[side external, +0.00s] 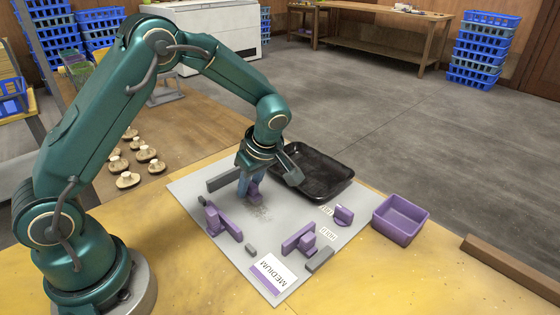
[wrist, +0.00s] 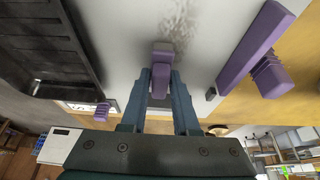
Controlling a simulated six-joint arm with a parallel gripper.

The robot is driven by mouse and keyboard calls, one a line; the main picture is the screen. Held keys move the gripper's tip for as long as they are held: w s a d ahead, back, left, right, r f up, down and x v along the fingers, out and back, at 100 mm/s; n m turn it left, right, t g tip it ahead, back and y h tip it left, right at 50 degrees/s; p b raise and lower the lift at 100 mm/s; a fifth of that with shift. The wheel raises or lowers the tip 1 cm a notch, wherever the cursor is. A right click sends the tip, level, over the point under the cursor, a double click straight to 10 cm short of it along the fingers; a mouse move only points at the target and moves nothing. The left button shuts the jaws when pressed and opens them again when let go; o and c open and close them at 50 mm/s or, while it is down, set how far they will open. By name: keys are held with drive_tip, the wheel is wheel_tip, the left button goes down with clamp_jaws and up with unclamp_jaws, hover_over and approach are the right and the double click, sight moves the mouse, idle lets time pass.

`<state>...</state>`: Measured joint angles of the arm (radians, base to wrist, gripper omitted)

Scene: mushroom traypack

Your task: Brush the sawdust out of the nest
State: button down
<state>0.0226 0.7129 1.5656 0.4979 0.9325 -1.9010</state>
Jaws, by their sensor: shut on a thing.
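My gripper (side external: 247,185) points down over the grey board (side external: 195,188). It is shut on a purple block-like tool with a grey end, probably the brush (wrist: 162,62); the tool also shows low between the fingers in the side view (side external: 254,194). Its bristles cannot be made out. Pale speckled sawdust (side external: 262,212) lies on the board just in front of the tool, and shows at the top of the wrist view (wrist: 172,22). The nest appears to be the board area between purple stops (side external: 229,224) (side external: 297,238) and grey bars (side external: 222,180).
A black tray (side external: 333,187) stands right behind my gripper. A purple bin (side external: 400,220) sits right of the board. A small purple piece (side external: 344,214), small labels and a MEDIUM card (side external: 273,272) lie on the board. Mushrooms (side external: 128,180) stand at the left. The board's centre is mostly clear.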

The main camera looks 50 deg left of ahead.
drive_tip(key=shift+d, duration=4.25)
drive_tip(key=shift+s, duration=0.3)
drive_tip(key=shift+s+a, duration=0.1)
drive_tip(key=shift+s, duration=0.15)
drive_tip(key=shift+a, duration=5.65)
drive_tip(key=shift+d+r, duration=0.1)
drive_tip(key=shift+r, duration=4)
